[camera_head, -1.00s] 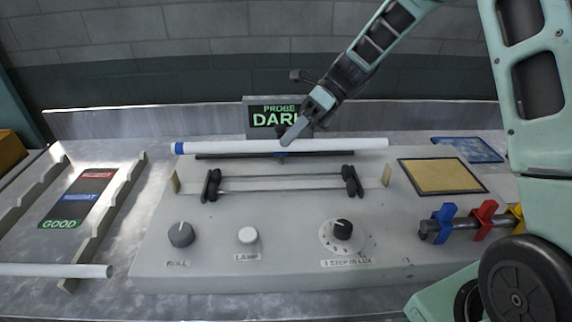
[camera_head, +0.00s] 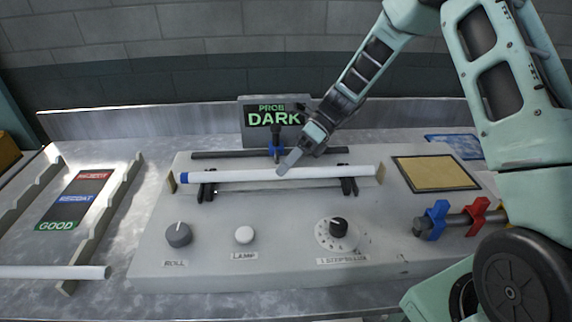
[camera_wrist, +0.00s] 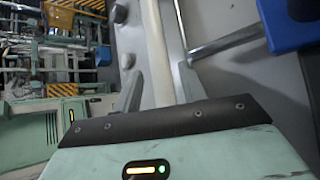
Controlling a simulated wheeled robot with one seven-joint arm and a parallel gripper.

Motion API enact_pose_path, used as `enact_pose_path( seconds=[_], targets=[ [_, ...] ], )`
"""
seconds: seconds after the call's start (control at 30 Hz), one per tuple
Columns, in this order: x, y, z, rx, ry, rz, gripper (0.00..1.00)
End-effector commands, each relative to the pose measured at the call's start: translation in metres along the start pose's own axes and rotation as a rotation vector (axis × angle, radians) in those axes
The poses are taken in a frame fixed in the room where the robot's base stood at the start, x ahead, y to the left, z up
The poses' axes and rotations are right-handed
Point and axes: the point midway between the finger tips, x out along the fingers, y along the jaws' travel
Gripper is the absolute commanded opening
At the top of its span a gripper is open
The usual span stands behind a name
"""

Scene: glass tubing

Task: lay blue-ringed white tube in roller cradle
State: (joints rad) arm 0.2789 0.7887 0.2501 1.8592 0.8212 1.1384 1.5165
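The white tube (camera_head: 330,173) with a blue ring (camera_head: 188,179) at its left end lies lengthwise over the roller cradle. The cradle's black rollers (camera_head: 348,187) show just below the tube on the right, and another pair (camera_head: 206,191) on the left. I cannot tell whether the tube touches them. In the wrist view the tube (camera_wrist: 155,45) runs between my two fingers (camera_wrist: 159,84). The far finger is hidden in the head view.
A sign reading DARK (camera_head: 273,118) and a dark bar with a blue-based probe (camera_head: 277,150) stand behind the cradle. In front are a roll knob (camera_head: 178,234), lamp button (camera_head: 244,235) and lux dial (camera_head: 338,228). Another white tube (camera_head: 50,272) lies on the left rack.

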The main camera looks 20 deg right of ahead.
Motion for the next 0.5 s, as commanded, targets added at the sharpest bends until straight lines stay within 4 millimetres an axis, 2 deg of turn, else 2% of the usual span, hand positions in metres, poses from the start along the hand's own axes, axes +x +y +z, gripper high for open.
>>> enact_pose_path(
  seconds=[0.33, 0.5],
  targets=[
    [-0.002, 0.000, 0.001, -0.001, 0.000, -0.001, 0.44],
    [-0.023, -0.001, 0.000, -0.001, -0.002, -0.005, 0.44]
  ],
)
